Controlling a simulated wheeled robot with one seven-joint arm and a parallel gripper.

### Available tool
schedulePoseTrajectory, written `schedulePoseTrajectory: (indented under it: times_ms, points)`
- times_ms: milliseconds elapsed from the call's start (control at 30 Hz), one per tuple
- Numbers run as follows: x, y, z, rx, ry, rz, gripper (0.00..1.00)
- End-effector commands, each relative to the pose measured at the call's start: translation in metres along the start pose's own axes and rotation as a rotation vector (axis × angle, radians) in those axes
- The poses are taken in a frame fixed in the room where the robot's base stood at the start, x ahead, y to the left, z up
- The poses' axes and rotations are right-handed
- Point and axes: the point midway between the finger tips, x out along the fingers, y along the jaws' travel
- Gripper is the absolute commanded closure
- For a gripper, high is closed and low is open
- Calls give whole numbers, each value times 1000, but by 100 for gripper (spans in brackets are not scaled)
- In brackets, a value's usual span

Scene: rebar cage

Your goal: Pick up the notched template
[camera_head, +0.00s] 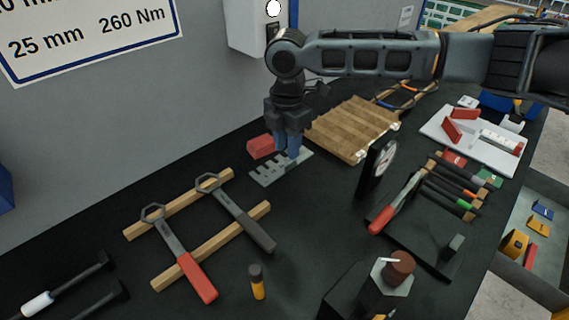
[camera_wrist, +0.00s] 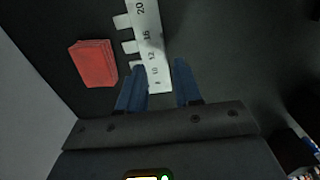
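The notched template (camera_head: 268,178) is a flat pale grey plate with teeth along one side, lying on the dark bench top below my gripper (camera_head: 288,152). In the wrist view the template (camera_wrist: 149,32) shows printed numbers such as 20, 16 and 12. Its near end lies between the two blue fingers of my gripper (camera_wrist: 159,68). The fingers are apart and point down. The left finger appears close to or over the template's edge; the right finger has a gap to it. I cannot tell whether the fingertips touch the bench.
A red block (camera_wrist: 93,64) lies beside the template; it also shows in the head view (camera_head: 261,147). A wooden slatted board (camera_head: 352,128) lies to the right. Two wrenches (camera_head: 185,255) rest on wooden strips in front. A dial gauge (camera_head: 379,165) stands right.

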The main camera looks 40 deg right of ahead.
Motion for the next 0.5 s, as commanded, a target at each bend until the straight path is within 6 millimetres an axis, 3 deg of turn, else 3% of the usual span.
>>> schedulePoseTrajectory:
  times_ms: [300,500]
  points:
    - [41,-6,5,3,1,-1,66]
    - [45,-6,5,2,0,0,66]
